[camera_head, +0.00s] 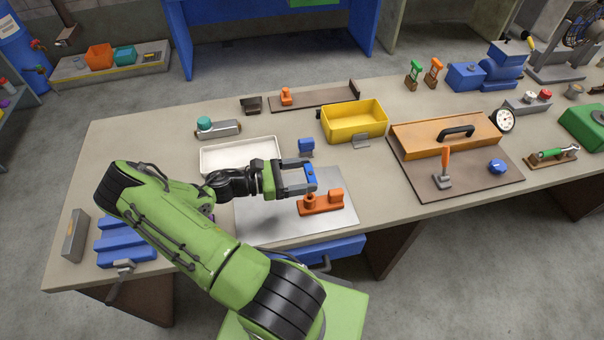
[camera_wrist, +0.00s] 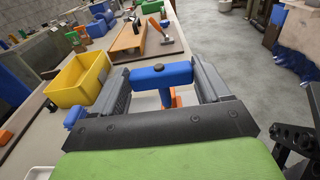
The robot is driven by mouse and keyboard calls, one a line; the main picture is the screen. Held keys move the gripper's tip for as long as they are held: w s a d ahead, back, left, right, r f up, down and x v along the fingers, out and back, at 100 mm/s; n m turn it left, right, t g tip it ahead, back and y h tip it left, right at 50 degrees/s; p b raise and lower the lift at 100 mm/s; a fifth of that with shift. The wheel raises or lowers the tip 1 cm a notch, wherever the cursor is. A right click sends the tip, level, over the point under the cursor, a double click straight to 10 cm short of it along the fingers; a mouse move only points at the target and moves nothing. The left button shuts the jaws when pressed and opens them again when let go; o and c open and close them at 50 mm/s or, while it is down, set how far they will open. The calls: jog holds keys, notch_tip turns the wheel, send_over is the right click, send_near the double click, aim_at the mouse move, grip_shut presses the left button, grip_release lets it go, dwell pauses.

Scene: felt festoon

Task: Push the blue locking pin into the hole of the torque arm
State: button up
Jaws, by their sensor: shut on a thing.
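My gripper (camera_head: 298,177) is shut on the blue locking pin (camera_head: 311,177), holding it by its wide head. In the wrist view the pin (camera_wrist: 162,74) sits crosswise between the two grey fingers, its shank pointing down. The orange torque arm (camera_head: 321,205) lies on the light grey plate (camera_head: 276,219), with a round boss at its left end and a block at its right. The pin is above the torque arm near the boss. A piece of orange shows behind the pin in the wrist view. The pin's lower tip and the hole are too small or hidden to judge.
A white tray (camera_head: 205,162) stands behind my gripper at left. A small blue block (camera_head: 306,146) and a yellow bin (camera_head: 379,121) stand behind the plate. At right is a brown board (camera_head: 484,182) with an orange-handled tool. The plate's front right is clear.

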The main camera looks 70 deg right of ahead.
jog(key=shift+f+b, duration=1.55)
jog(key=shift+f, duration=0.8)
jog(key=o, duration=1.1)
jog(key=shift+c, duration=0.2)
jog(key=v, duration=1.5)
jog(key=shift+w+a+b, duration=0.2)
jog(key=shift+w+b, duration=0.15)
jog(key=shift+b, duration=0.05)
jog(key=w+a+r+m+t+y, duration=0.2)
jog(key=a+r+m+t+y, duration=0.4)
jog(key=a+r+t, duration=0.75)
jog(key=s+a+r+t+y, duration=0.1)
jog(key=s+a+r+t, duration=0.2)
jog(key=a, duration=0.3)
jog(key=s+a+r+t+y, duration=0.1)
jog(key=s+a+r+t, duration=0.3)
jog(key=a, duration=0.2)
jog(key=shift+y, duration=0.4)
